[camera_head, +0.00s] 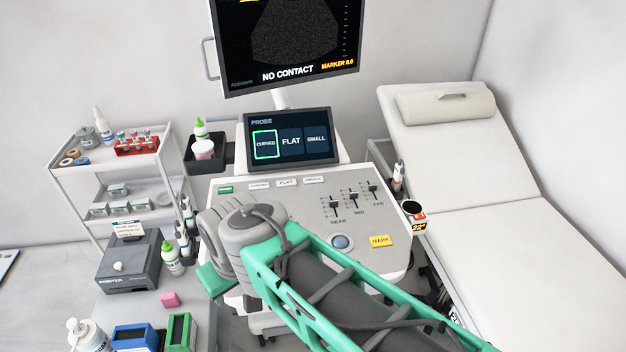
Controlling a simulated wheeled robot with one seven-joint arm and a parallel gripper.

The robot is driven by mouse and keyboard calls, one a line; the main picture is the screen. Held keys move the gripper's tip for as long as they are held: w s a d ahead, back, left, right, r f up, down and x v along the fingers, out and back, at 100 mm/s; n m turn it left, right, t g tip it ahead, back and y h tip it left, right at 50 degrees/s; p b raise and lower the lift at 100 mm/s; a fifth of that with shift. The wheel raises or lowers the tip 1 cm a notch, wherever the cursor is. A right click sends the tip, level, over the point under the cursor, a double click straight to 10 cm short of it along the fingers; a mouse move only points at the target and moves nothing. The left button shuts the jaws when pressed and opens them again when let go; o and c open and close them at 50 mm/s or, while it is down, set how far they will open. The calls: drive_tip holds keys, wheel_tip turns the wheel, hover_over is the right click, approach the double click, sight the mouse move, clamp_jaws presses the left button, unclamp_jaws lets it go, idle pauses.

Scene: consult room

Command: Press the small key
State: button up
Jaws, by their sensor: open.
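The small key (314,180) is a white key marked SMALL, at the right end of the key row near the top of the console panel (300,214). It is uncovered. The flat key (286,183) and the curved key (260,185) sit to its left. The probe screen (291,138) above shows CURVED, FLAT and SMALL tiles, with a bright green frame around CURVED. My gripper (213,280) is at the console's front left, well below and left of the small key. It is open. Its fingertips are mostly hidden behind my wrist, and I see nothing held.
Sliders (353,197), a trackball (342,243) and a yellow mark key (381,241) are on the panel's right. A cup (414,216) stands at its right edge. A printer (130,264) and bottles are at left. An exam couch (455,150) is at right.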

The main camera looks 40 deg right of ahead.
clamp_jaws()
idle(0.4)
idle(0.5)
